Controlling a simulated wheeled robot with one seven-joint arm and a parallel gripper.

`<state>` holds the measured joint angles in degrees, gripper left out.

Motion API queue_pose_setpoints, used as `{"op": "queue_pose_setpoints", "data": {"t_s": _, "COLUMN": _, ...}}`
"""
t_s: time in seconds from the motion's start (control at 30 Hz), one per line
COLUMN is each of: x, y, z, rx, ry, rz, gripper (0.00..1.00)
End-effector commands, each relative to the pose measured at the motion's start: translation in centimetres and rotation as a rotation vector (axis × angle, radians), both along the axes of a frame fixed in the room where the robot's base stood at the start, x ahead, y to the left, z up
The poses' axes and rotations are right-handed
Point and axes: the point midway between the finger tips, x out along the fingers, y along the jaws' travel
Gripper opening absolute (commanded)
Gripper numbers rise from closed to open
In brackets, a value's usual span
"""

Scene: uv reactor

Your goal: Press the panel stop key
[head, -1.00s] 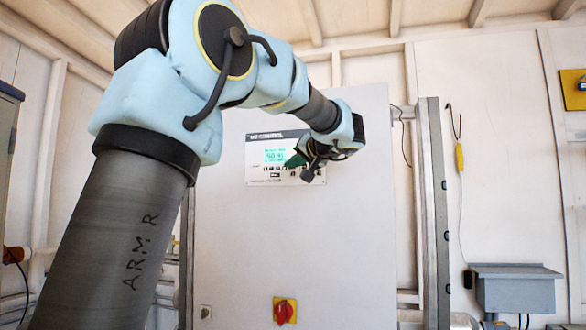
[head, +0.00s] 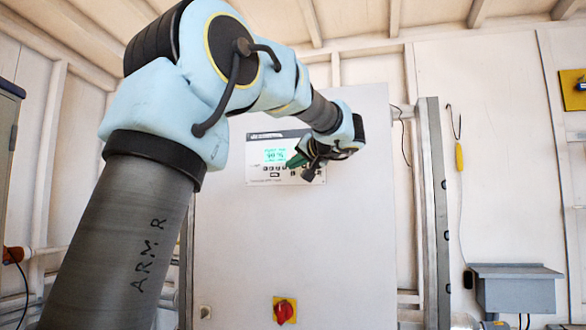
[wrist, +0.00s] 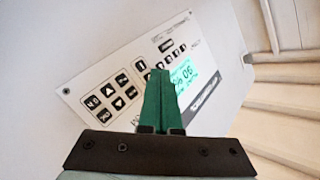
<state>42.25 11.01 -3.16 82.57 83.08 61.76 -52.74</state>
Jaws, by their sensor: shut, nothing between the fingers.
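The white control panel (head: 254,160) with a dark header and green display (head: 275,155) is on the grey cabinet door. My gripper (head: 293,163) is at its lower right part, covering some keys. In the wrist view, the panel (wrist: 97,72) appears tilted, with black keys in a left cluster, including an arrow key (wrist: 117,103), and a row of smaller keys. A key with a white bar (wrist: 140,65) shows just left of the green fingertips (wrist: 160,73). The fingers are shut and empty. I cannot tell which key is stop or whether the tips touch the panel.
A red rotary switch on a yellow plate (head: 284,310) is low on the cabinet door (head: 300,240). A metal upright (head: 435,210) stands right of the cabinet. A grey box (head: 515,290) is on the right wall. The door between panel and switch is clear.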

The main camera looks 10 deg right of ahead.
Motion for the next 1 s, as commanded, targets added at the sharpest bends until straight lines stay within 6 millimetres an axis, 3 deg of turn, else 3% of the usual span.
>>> {"op": "queue_pose_setpoints", "data": {"t_s": 0.67, "x": 0.43, "y": -0.23, "z": 0.02, "rx": 0.000, "ry": 0.000, "rz": 0.000, "gripper": 0.00}}
{"op": "queue_pose_setpoints", "data": {"t_s": 1.0, "x": -0.50, "y": 0.27, "z": -0.23, "rx": -0.001, "ry": -0.002, "rz": 0.000, "gripper": 0.00}}
